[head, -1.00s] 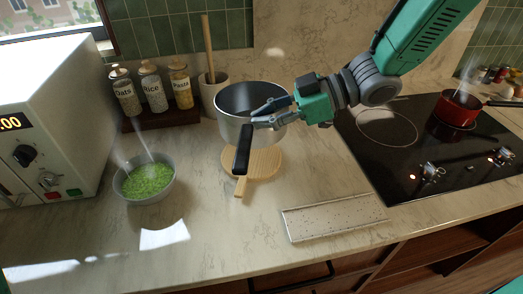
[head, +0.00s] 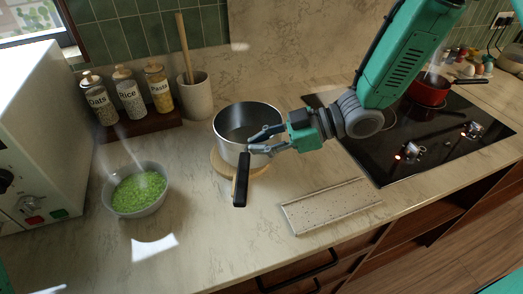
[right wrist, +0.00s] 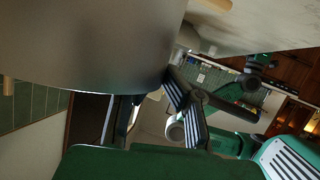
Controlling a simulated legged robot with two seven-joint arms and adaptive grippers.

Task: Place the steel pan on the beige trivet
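The steel pan (head: 229,147), with a black handle (head: 241,180) pointing to the front, is upright over the round beige trivet (head: 217,167). The trivet's rim shows at the pan's left and right; the rest is hidden. I cannot tell if the pan's base touches it. My right gripper (head: 257,142) comes from the right and is shut on the pan where the handle meets the wall. In the right wrist view the pan's wall (right wrist: 90,40) fills the upper left, close against the fingers (right wrist: 155,112). My left gripper is not seen in the head view.
A bowl of green peas (head: 136,190) stands left of the pan, and a speckled tray (head: 333,204) lies to the right. Jars (head: 130,98) and a utensil crock (head: 195,97) stand behind. The cooktop (head: 455,130) with a red pot (head: 428,90) is at the right.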

